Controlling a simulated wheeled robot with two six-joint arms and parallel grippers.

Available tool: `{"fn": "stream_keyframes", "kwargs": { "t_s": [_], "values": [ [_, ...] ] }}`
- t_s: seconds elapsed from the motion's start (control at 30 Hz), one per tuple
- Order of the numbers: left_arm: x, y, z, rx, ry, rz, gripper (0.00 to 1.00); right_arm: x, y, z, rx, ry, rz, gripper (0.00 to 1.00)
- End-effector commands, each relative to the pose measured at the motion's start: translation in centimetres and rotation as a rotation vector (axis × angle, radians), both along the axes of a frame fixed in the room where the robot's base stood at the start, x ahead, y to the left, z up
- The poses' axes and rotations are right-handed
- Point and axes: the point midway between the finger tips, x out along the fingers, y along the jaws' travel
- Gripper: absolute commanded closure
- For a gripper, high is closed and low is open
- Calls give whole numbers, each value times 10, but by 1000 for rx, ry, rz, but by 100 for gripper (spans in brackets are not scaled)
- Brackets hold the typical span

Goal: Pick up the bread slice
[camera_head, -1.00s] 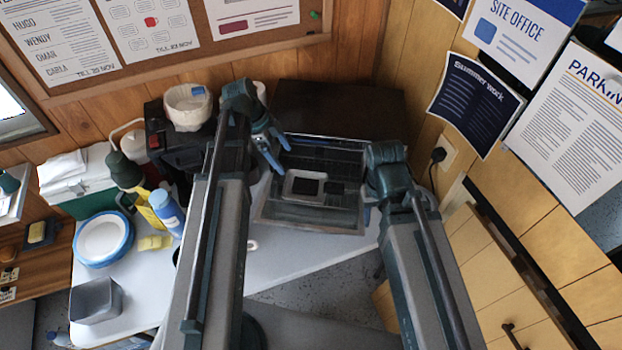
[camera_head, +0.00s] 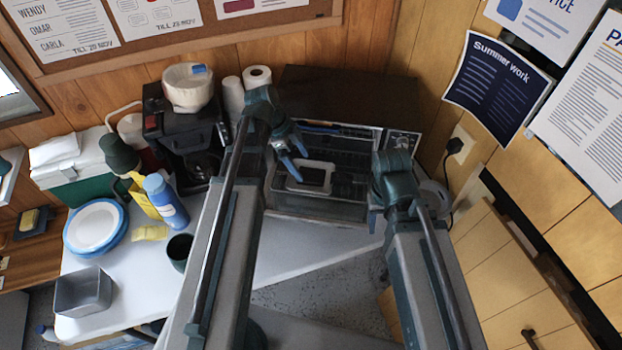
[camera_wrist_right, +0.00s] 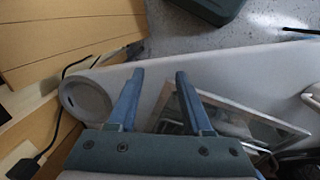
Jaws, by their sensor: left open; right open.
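I cannot make out a bread slice for sure in either view. My left gripper (camera_head: 299,167) is open and empty in the head view, its blue fingers above the left part of a grey, glassy-looking box (camera_head: 310,207). A pale-rimmed dark square (camera_head: 312,178) shows in the box, close to those fingertips; I cannot tell what it is. My right gripper (camera_wrist_right: 160,75) is open in the right wrist view, with nothing between its fingers. It is over the right end of the white table (camera_wrist_right: 215,68), between a round pale plate (camera_wrist_right: 85,100) and a framed glassy panel (camera_wrist_right: 240,122).
On the table's left stand a blue-rimmed plate stack (camera_head: 95,228), a grey tub (camera_head: 83,292), a blue bottle (camera_head: 166,202), a dark green cup (camera_head: 180,252) and a black coffee machine (camera_head: 180,130). The front middle of the table (camera_head: 285,245) is clear. Wooden cabinets (camera_head: 510,270) stand at the right.

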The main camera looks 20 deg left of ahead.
Motion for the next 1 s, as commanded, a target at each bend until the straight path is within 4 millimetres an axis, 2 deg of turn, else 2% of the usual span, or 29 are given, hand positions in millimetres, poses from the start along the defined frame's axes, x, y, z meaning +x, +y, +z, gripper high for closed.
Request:
{"fn": "stream_keyframes", "kwargs": {
  "t_s": [0.43,0.73,0.77,1.0],
  "values": [
    [7,-18,-45,0,1,-1,0,0,0,-45,0,0,0,50],
    [8,-21,-46,0,0,0,0,0,0,-46,0,0,0,50],
    [7,-21,-46,0,0,0,2,0,0,-46,0,0,0,50],
    [7,-20,-46,0,0,0,45,0,0,-46,0,0,0,50]
  ]
}}
